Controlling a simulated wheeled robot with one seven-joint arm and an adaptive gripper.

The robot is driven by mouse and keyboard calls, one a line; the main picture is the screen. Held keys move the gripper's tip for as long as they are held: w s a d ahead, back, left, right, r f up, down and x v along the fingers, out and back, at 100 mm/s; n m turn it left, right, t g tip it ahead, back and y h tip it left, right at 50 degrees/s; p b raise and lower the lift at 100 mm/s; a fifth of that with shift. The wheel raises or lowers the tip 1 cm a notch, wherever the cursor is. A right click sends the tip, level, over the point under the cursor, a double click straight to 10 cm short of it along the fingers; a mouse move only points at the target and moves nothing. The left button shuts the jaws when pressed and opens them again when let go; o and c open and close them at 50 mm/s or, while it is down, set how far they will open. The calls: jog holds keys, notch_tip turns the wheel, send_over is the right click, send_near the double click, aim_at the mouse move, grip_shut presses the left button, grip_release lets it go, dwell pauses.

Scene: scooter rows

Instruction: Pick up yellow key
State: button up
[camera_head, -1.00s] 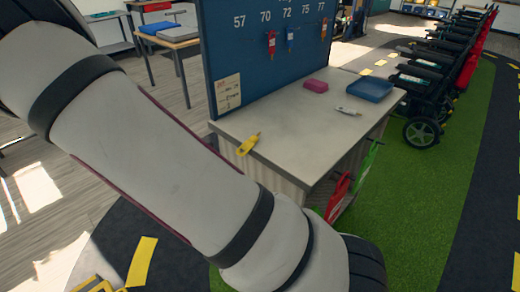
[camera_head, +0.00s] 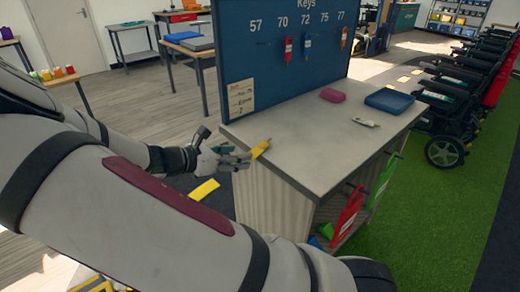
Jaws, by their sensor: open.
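The yellow key (camera_head: 261,148) lies on the grey counter top (camera_head: 300,170), near its left front edge. My gripper (camera_head: 243,160) is at that edge, with its fingertips just left of the key. The fingers look open, and I see nothing held between them. Whether a fingertip touches the key I cannot tell.
A blue key board (camera_head: 275,50) with hanging red, blue and orange tags stands at the counter's back. A pink box (camera_head: 332,95), a blue tray (camera_head: 390,101) and a white tube-like item (camera_head: 366,122) lie on the counter. Dark scooters (camera_head: 450,110) stand at right.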

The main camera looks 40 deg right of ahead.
aim_at(255, 153)
jog(key=shift+b+x, duration=0.3)
jog(key=shift+x, duration=2.5)
jog(key=c, duration=1)
jog(key=shift+r, duration=0.1)
jog(key=shift+r, duration=0.5)
jog(key=r, duration=0.1)
jog(key=s+r+p, duration=0.1)
jog(key=shift+a+r, duration=0.3)
jog(key=s+a, duration=0.2)
jog(key=s, duration=0.2)
jog(key=s+a+r+p, duration=0.1)
jog(key=s+a, duration=0.2)
jog(key=s, duration=0.1)
jog(key=s+a+p, duration=0.1)
jog(key=s+a, duration=0.1)
jog(key=s, duration=0.3)
jog(key=shift+a+r, duration=0.15)
jog(key=shift+a, duration=0.05)
